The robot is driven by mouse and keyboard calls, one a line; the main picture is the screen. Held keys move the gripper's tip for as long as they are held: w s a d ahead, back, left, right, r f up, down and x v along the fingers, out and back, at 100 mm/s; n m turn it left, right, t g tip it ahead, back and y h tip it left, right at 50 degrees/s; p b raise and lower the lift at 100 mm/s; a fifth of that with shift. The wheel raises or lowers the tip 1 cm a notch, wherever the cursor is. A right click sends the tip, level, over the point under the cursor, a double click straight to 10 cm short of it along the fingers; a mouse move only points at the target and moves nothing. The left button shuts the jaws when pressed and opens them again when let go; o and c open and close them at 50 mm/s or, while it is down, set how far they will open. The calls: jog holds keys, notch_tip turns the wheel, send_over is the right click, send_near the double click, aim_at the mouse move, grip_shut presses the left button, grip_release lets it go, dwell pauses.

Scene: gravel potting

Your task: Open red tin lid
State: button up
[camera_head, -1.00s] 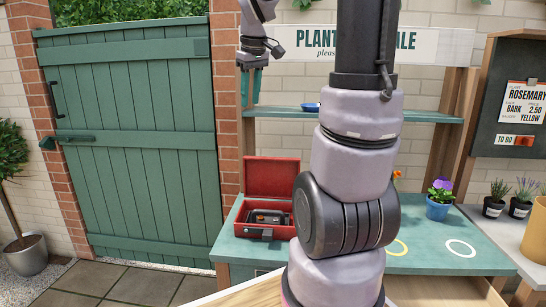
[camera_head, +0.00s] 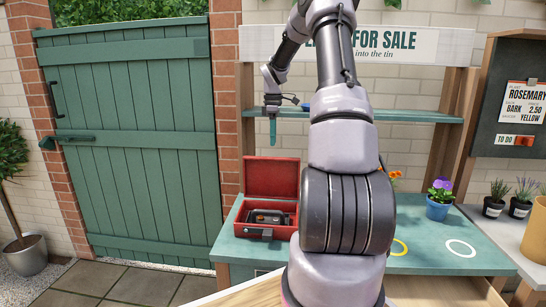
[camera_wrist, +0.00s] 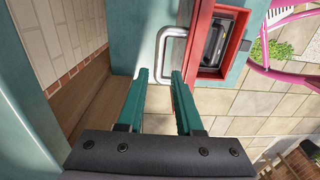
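The red tin (camera_head: 293,219) stands on the left of the green bench, and its red lid (camera_head: 272,177) stands upright at the back, open. A dark object with a grey part (camera_head: 268,217) lies inside. My gripper (camera_head: 272,140) hangs above the lid, apart from it, with its teal fingers pointing down. A silver loop handle (camera_wrist: 163,60) shows just past the fingertips, beside the red tin edge (camera_wrist: 241,60). I cannot tell whether the fingers touch the handle.
A green shelf (camera_head: 420,116) runs behind my arm, under a plant sale sign (camera_head: 425,42). A purple flower in a blue pot (camera_head: 439,208) stands at the right of the bench, near yellow and white rings. A green gate (camera_head: 130,140) is at the left.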

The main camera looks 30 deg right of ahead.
notch_tip(320, 180, down, 7)
jog(key=shift+s+a+f, duration=0.1)
dwell(0.3)
grip_shut()
dwell(1.3)
